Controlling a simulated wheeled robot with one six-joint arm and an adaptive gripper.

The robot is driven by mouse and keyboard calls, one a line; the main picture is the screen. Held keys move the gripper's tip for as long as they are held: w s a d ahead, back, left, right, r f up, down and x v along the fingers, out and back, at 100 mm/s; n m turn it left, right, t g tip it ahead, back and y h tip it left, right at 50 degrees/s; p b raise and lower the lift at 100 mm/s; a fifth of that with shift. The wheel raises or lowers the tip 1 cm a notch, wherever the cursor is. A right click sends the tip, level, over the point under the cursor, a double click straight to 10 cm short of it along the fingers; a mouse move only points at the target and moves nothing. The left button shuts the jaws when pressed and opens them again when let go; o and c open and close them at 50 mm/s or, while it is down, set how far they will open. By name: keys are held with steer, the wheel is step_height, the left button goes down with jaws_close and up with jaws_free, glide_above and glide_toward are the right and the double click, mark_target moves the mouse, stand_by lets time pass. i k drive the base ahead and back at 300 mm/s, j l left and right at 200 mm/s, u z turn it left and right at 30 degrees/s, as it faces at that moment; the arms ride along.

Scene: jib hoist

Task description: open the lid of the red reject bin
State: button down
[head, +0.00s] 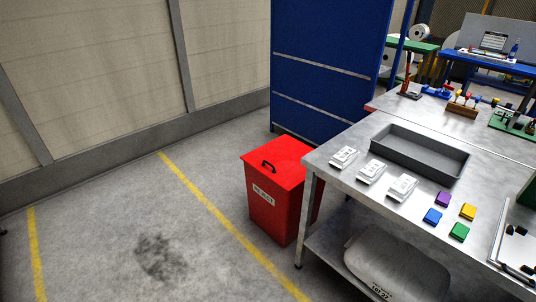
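The red reject bin (270,205) stands upright on the grey floor in the middle of the head view, beside the left end of the metal workbench. A white label with dark lettering is on its front face. Its flat red lid (292,153) lies shut on top. A black handle (268,167) sits on the lid near its front-left edge. The bin's right side is partly hidden by the bench leg. My gripper does not show in this view.
The metal workbench (336,170) at the right carries a grey tray (461,163), white parts and several coloured blocks. A pale sack (400,265) lies on its lower shelf. A blue panel (320,60) stands behind the bin. The floor left of the bin is clear, with yellow lines.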

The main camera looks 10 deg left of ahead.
mark_target(279, 160)
steer(key=u, duration=0.3)
steer(key=i+j, duration=0.25)
steer(key=i, duration=0.35)
steer(key=i+j, duration=0.25)
steer(key=i, duration=0.4)
steer(key=i+j+u, duration=0.1)
steer(key=i+j, duration=0.15)
steer(key=i, duration=0.35)
steer(key=i+j, duration=0.15)
steer(key=i, duration=0.5)
steer(key=i+j+u, duration=0.1)
steer(key=i, duration=0.5)
steer(key=j, duration=0.1)
